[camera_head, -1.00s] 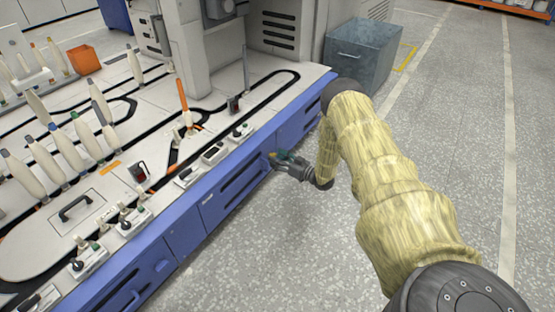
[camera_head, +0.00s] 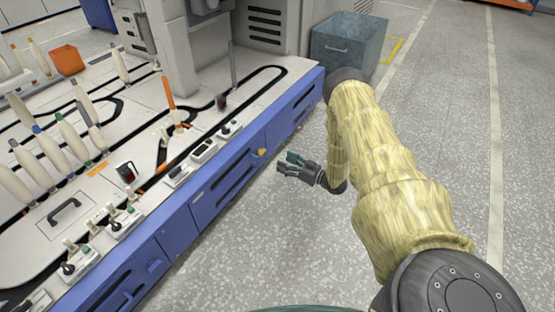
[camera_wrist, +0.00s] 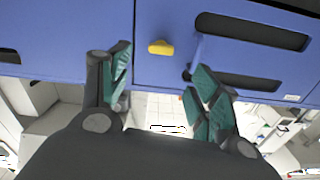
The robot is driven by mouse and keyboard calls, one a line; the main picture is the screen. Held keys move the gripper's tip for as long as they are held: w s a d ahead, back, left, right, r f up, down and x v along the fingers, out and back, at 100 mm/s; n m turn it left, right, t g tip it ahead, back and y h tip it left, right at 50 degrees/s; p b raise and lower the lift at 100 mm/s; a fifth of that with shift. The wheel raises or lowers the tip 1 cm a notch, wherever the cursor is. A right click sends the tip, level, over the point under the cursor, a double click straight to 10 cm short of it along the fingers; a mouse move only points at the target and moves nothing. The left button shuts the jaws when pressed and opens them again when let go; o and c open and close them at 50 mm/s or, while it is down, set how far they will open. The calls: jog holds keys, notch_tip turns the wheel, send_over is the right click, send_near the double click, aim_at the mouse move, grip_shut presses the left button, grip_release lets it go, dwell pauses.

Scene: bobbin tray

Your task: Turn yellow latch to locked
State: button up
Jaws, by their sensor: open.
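The yellow latch (camera_head: 262,152) is a small knob on the blue front panel of the machine, below the table edge. In the wrist view the yellow latch (camera_wrist: 160,47) lies ahead of my gripper, roughly centred between the fingers, its long side about level in the picture. My gripper (camera_head: 289,164) is open, with dark links and green finger pads. It is to the right of the latch in the head view, apart from the panel. In the wrist view my gripper (camera_wrist: 163,85) has nothing between its fingers.
The blue panel (camera_head: 225,190) has dark slots and handles. Above it, the white machine top (camera_head: 100,200) carries switches, tracks and several bobbins. A grey bin (camera_head: 348,45) stands on the floor at the back.

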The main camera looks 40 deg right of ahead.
jog(key=shift+v, duration=1.1)
jog(key=s+a+f+m+g+h+p, duration=0.1)
jog(key=s+a+f+g+h, duration=0.15)
jog(key=a, duration=0.55)
jog(key=s+a+f+m+g+h+p, duration=0.1)
jog(key=a+f+m, duration=0.15)
jog(key=a, duration=0.45)
jog(key=s+a+f+g+h, duration=0.15)
jog(key=s+a+g, duration=0.35)
jog(key=s+a, duration=0.5)
jog(key=s+a+r+g+h+p, duration=0.1)
jog(key=s+a+r+g, duration=0.15)
jog(key=s, duration=0.65)
jog(key=s+a+r+g+p, duration=0.1)
jog(key=s+a+g, duration=0.2)
jog(key=s, duration=0.6)
jog(key=s+a+r+g+h, duration=0.1)
jog(key=s+a+r+g, duration=0.15)
jog(key=s, duration=0.65)
notch_tip(320, 180, up, 38)
jog(key=p, duration=3.8)
jog(key=shift+s+a, duration=0.15)
jog(key=shift+s, duration=0.15)
